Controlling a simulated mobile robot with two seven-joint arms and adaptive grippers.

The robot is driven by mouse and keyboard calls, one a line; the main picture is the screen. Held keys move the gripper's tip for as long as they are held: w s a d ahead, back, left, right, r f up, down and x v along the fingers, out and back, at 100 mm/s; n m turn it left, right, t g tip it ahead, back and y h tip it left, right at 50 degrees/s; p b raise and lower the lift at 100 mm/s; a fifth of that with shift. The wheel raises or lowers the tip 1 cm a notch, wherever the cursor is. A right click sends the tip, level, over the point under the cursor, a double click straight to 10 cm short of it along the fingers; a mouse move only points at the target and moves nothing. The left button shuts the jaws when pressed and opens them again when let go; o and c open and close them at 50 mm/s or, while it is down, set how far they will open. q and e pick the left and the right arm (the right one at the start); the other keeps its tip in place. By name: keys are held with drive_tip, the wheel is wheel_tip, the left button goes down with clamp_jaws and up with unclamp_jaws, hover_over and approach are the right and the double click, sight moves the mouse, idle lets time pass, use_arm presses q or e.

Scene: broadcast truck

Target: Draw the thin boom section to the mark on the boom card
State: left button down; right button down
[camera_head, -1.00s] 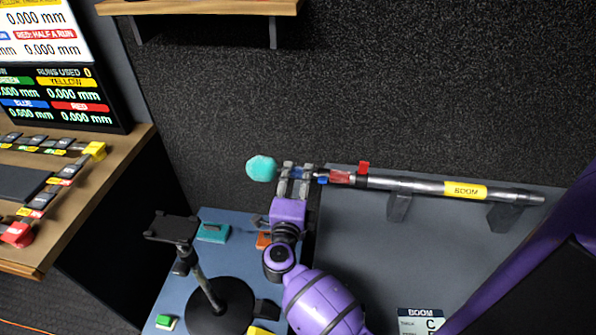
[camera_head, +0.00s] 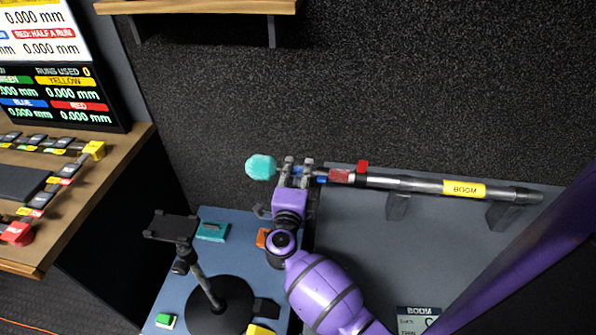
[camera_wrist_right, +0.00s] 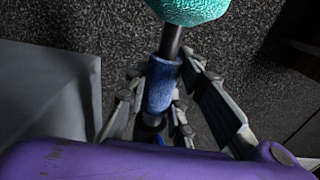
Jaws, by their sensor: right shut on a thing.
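The boom pole (camera_head: 420,184) lies level with a yellow BOOM label. A teal ball (camera_head: 261,167) is on its left end and also shows in the wrist view (camera_wrist_right: 190,8). Near that end are a red collar (camera_head: 342,176) and a blue sleeve (camera_wrist_right: 162,86) on a thin dark rod (camera_wrist_right: 170,42). My right gripper (camera_head: 297,170) is shut around the blue sleeve; its fingers stand on both sides of it in the wrist view (camera_wrist_right: 163,92). The boom card (camera_head: 418,318) is at the bottom edge, cut off, partly behind my purple arm. My left gripper is not in view.
Two dark brackets (camera_head: 397,207) carry the pole over a grey surface. A black stand (camera_head: 216,305) is on the blue surface at lower left, with a teal block (camera_head: 212,232). A desk with screens (camera_head: 62,98) is at left. A shelf (camera_head: 200,6) hangs above.

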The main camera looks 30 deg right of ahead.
sight(258, 168)
drive_tip(key=w+a, duration=0.2)
drive_tip(key=w+a+b, duration=0.1)
drive_tip(key=w+a, duration=0.1)
drive_tip(key=a, duration=0.1)
drive_tip(key=w+a, duration=0.2)
drive_tip(key=a, duration=0.1)
drive_tip(key=shift+f, duration=0.2)
drive_tip(key=shift+w+a+r+b, duration=0.1)
drive_tip(key=shift+w+a+b, duration=0.2)
drive_tip(key=shift+a, duration=0.15)
drive_tip(key=c, duration=1.5)
unclamp_jaws()
drive_tip(key=shift+o, duration=0.2)
drive_tip(key=shift+r, duration=0.1)
drive_tip(key=shift+s, duration=0.1)
drive_tip(key=v, duration=1.1)
drive_tip(key=shift+s+a, duration=0.3)
